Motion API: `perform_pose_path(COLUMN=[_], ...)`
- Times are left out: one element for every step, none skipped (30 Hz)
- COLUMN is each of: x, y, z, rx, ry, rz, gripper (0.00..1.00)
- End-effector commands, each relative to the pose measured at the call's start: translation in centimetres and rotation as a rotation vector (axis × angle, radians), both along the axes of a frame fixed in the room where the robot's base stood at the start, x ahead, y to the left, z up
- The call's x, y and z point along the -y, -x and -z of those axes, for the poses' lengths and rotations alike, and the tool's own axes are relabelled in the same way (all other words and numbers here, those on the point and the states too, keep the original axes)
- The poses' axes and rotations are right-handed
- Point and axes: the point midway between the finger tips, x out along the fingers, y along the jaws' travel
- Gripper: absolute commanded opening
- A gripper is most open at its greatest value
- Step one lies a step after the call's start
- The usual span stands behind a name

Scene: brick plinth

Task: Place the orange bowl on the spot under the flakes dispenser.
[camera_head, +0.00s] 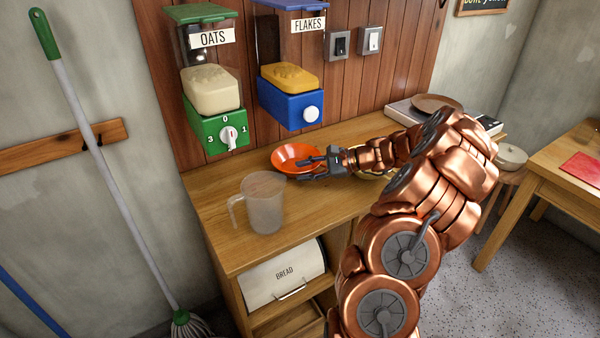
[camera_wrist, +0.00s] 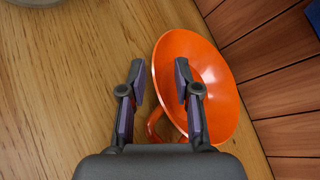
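The orange bowl (camera_head: 290,152) rests on the wooden counter, in front of the dispensers and near the wall. The flakes dispenser (camera_head: 292,108), blue with a white knob, hangs just above and behind it. My gripper (camera_head: 304,168) is at the bowl's front right side. In the wrist view, my gripper (camera_wrist: 160,75) is open; one finger reaches over the inside of the bowl (camera_wrist: 215,85) and the other is outside, with the rim between them. A curved orange piece, perhaps a handle, shows low between the fingers. No marked spot can be made out on the counter.
A green oats dispenser (camera_head: 214,105) hangs left of the flakes one. A clear jug (camera_head: 262,205) stands on the counter, front left of the bowl. A yellowish item is mostly hidden behind my arm.

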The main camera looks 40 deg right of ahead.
Motion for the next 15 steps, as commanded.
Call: perform_pose_path(x=[0.7,1.0,1.5,1.9,2.3,2.8,3.2,3.6,4.1,4.4,4.7,5.1,5.3,5.5,5.7], y=[0.6,1.0,1.5,1.9,2.3,2.9,3.3,3.6,4.1,4.4,4.8,5.2,5.4,5.7,6.0], z=[-0.2,-0.4,-0.7,-0.9,-1.2,-1.4,-1.6,-1.9,-2.2,-2.4,-2.5,-2.7,-2.9,-3.0,-3.2], rx=[0.001,0.0,0.001,0.002,0.002,0.0,0.001,0.002,0.002,0.001,0.0,-0.001,0.0,0.0,0.0], ry=[0.001,0.0,0.0,-0.001,-0.001,0.0,0.002,0.001,0.001,0.0,0.001,0.001,0.001,0.001,-0.002], rz=[0.005,0.004,0.001,0.002,0.002,0.004,0.004,0.003,0.002,0.002,0.003,0.003,0.002,0.001,-0.001], gripper=[0.32,0.32,0.32,0.32,0.32,0.32,0.32,0.32,0.32,0.32,0.32,0.32,0.32,0.32,0.32])
